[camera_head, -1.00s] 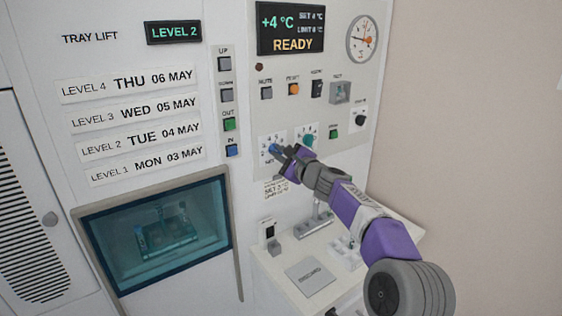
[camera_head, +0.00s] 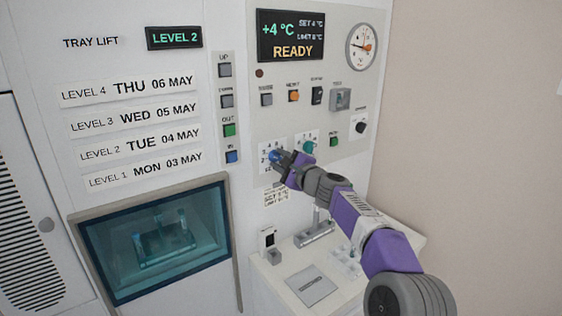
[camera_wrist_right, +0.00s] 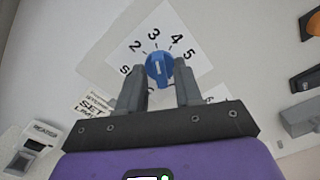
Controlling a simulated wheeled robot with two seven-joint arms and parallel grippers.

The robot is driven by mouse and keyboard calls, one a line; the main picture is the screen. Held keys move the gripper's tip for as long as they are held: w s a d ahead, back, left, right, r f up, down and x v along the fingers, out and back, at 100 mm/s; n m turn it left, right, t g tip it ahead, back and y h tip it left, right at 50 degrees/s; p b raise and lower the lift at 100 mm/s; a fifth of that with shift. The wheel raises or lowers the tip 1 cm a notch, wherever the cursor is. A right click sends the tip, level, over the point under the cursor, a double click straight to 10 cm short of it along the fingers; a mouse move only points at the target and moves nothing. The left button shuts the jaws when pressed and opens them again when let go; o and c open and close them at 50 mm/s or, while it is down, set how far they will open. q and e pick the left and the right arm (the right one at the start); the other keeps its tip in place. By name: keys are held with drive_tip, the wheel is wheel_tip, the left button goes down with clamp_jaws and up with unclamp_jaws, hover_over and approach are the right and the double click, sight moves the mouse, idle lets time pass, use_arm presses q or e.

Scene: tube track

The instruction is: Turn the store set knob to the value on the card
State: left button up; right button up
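The blue store set knob (camera_wrist_right: 159,68) sits on a white dial plate (camera_wrist_right: 198,28) with the numbers 2, 3, 4 and 5 around it in the right wrist view. Its white mark points up, roughly between 3 and 4. My right gripper (camera_wrist_right: 160,82) is at the knob, one finger close on each side; whether they press on it I cannot tell. In the head view my right gripper (camera_head: 282,162) covers part of the dial. The display (camera_head: 291,35) reads +4 °C, SET 4 °C, READY. A card (camera_head: 276,196) below the dial mentions SET and LIMIT; its numbers are too small to read surely. My left gripper is out of view.
A teal knob (camera_head: 309,147) is close right of the gripper, with a green button (camera_head: 333,142) and a black knob (camera_head: 361,127) beyond. Lift buttons (camera_head: 229,130) are to the left. A shelf (camera_head: 268,289) with small fittings juts out below.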

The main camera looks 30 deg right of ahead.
drive_tip(key=shift+s, duration=0.1)
drive_tip(key=shift+s, duration=0.3)
drive_tip(key=s, duration=0.2)
drive_tip(key=s+b, duration=0.1)
drive_tip(key=s, duration=0.1)
drive_tip(key=s+b, duration=0.1)
drive_tip(key=s, duration=0.1)
drive_tip(key=shift+s+d, duration=0.3)
drive_tip(key=shift+s, duration=0.05)
